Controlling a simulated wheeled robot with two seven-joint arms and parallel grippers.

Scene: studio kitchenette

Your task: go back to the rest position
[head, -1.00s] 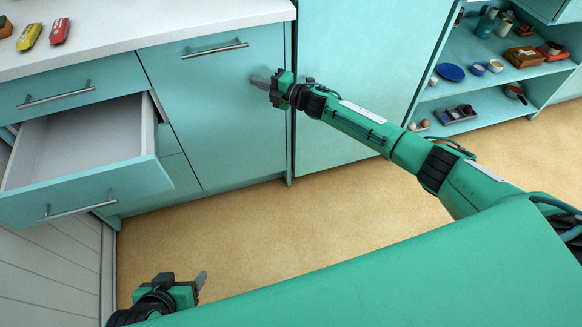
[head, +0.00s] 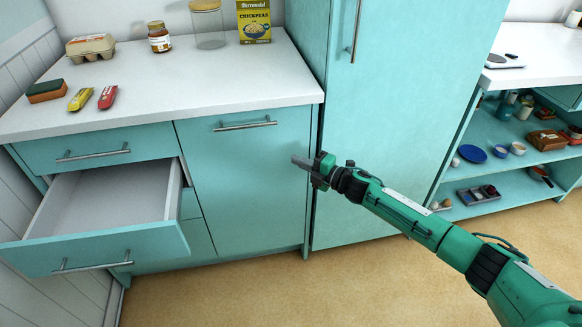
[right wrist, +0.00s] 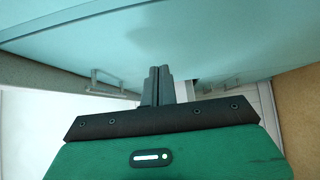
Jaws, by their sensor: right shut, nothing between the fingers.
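My right gripper (head: 304,164) is in front of the turquoise lower cabinet, near its right edge beside the tall cupboard. Its two fingers are together with nothing between them; they also show shut in the right wrist view (right wrist: 158,84). The right arm reaches in from the lower right of the head view. My left gripper is out of view.
The drawer (head: 110,200) at the left stands open and looks empty. The worktop (head: 190,85) bears a sponge, two small packets, an egg carton, jars and a chickpeas box (head: 254,22). An open shelf unit (head: 510,150) is at the right. Floor in front is clear.

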